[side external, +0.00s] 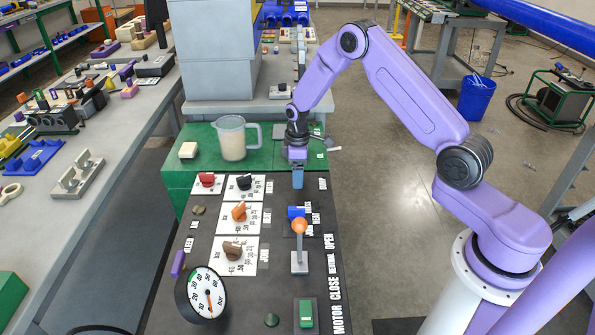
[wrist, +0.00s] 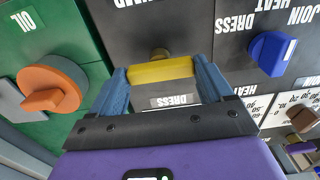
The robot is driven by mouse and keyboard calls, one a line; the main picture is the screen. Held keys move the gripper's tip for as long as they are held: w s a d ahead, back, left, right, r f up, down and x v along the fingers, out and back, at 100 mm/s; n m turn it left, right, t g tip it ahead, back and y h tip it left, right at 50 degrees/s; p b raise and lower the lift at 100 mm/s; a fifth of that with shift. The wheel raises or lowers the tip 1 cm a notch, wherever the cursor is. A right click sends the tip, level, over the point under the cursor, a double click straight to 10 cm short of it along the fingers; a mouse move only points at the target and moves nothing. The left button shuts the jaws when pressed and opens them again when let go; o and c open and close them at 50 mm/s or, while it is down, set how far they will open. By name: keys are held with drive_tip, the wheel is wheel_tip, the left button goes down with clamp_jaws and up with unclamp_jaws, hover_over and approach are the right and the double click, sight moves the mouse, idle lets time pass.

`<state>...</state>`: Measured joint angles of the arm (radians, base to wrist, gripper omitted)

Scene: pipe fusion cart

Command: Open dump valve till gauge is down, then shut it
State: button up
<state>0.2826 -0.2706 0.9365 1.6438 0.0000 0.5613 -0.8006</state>
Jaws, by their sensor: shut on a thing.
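My gripper (wrist: 160,72) is shut on a yellow valve handle (wrist: 158,71), with one blue finger at each end of it. A label ending in "UMP" lies just beyond the handle in the wrist view. In the side view my gripper (side external: 297,178) points down at the far right part of the dark panel, and its fingers hide the handle. The round white gauge (side external: 205,291) stands at the panel's near left edge. Its thin needle points down and slightly right; the exact reading is too small to tell.
A blue selector knob (wrist: 271,53) is close to the right of my gripper. An orange knob (wrist: 54,89) by the "OIL" label is to the left. An orange-topped lever (side external: 299,228) stands nearer on the panel. A jug (side external: 231,140) stands on the green top.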

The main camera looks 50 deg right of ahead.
idle(0.4)
drive_tip(key=o, duration=1)
drive_tip(key=shift+c, duration=0.2)
wheel_tip(320, 180, up, 18)
drive_tip(key=shift+f, duration=0.25)
drive_tip(key=s+a+r+n, duration=0.2)
drive_tip(key=s+a+r, duration=0.2)
drive_tip(key=s+a, duration=1)
drive_tip(key=s+d, duration=0.2)
drive_tip(key=s, duration=1)
drive_tip(key=s+d+n, duration=0.1)
drive_tip(key=s+d, duration=0.1)
drive_tip(key=s, duration=1)
drive_tip(key=shift+d+f+n, duration=0.2)
drive_tip(key=shift+d+n, duration=0.05)
drive_tip(key=shift+n, duration=0.05)
